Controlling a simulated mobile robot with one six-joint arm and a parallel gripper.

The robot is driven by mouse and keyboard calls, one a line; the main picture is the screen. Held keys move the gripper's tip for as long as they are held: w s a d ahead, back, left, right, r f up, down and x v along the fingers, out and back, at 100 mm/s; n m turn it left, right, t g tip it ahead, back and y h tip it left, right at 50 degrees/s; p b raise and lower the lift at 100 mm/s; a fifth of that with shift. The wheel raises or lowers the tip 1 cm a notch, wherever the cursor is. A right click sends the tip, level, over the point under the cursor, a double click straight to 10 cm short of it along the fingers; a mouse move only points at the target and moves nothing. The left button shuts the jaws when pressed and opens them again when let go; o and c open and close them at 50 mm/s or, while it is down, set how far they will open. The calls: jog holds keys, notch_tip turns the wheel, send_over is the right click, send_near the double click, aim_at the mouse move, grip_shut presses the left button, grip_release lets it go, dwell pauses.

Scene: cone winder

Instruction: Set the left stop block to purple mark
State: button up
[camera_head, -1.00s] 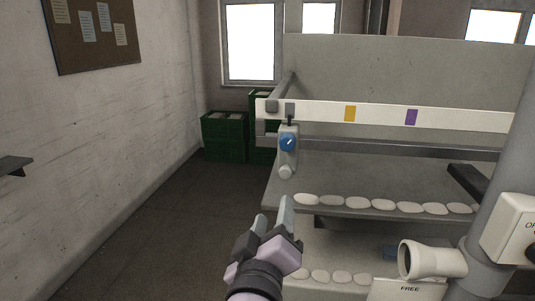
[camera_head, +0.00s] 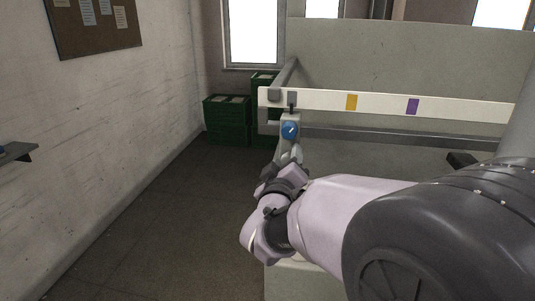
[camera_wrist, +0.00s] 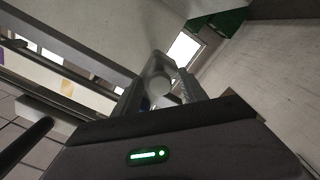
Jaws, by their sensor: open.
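The left stop block (camera_head: 289,146) is a grey piece with a blue round knob (camera_head: 289,131), hanging at the left end of a white rail (camera_head: 460,108). The purple mark (camera_head: 412,106) is on the rail well to its right, past a yellow mark (camera_head: 351,102). My gripper (camera_head: 291,160) is open at the lower end of the block, just below the blue knob. In the wrist view, the block's rounded grey lower end (camera_wrist: 160,84) shows between or very near the fingers. I cannot tell whether they touch it. My arm hides the area below.
A grey panel (camera_head: 420,60) stands behind the rail, with a grey bar (camera_head: 400,137) below it. Green crates (camera_head: 227,121) stand on the floor behind at the left. The floor (camera_head: 180,220) left of the machine is clear. A wall shelf (camera_head: 18,153) juts out at far left.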

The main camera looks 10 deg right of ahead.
jog(key=shift+c, duration=0.2)
grip_shut()
dwell(1.1)
